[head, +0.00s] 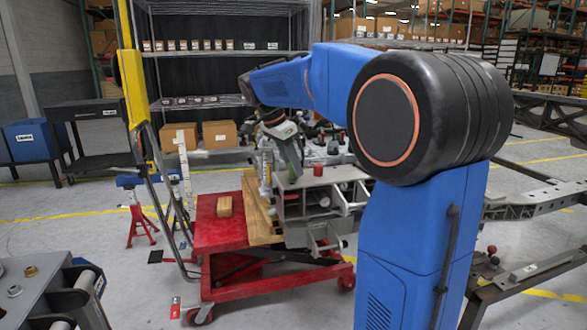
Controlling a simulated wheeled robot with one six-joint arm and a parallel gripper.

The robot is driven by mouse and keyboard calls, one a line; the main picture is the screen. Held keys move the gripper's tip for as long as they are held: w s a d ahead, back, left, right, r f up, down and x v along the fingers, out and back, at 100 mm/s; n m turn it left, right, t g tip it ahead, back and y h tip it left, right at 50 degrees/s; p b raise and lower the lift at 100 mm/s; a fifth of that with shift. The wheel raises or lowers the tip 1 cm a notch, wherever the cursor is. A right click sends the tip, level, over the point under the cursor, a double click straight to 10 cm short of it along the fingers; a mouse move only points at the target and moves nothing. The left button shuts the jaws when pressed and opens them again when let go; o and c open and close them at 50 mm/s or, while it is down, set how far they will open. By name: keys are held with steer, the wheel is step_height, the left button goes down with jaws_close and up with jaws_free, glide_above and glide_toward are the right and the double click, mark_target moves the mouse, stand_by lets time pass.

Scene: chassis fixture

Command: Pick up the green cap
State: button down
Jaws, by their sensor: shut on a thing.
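My gripper (292,164) points down at the grey metal chassis fixture (330,180), near the picture's middle. A small green cap (292,176) shows right at its fingertips, and the jaws are shut on it. The fingers hide part of the cap. I cannot tell whether the cap is clear of the fixture or still touching it. A dark red cap (318,170) stands on the fixture just to the right of the gripper.
A red lift cart (222,235) with a wooden block (225,206) stands left of the fixture. A yellow post (132,90) rises at the left. Shelves with cardboard boxes (219,133) stand behind. Grey frame rails (530,200) extend at the right.

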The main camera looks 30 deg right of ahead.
step_height(320, 180, up, 10)
stand_by(0.5)
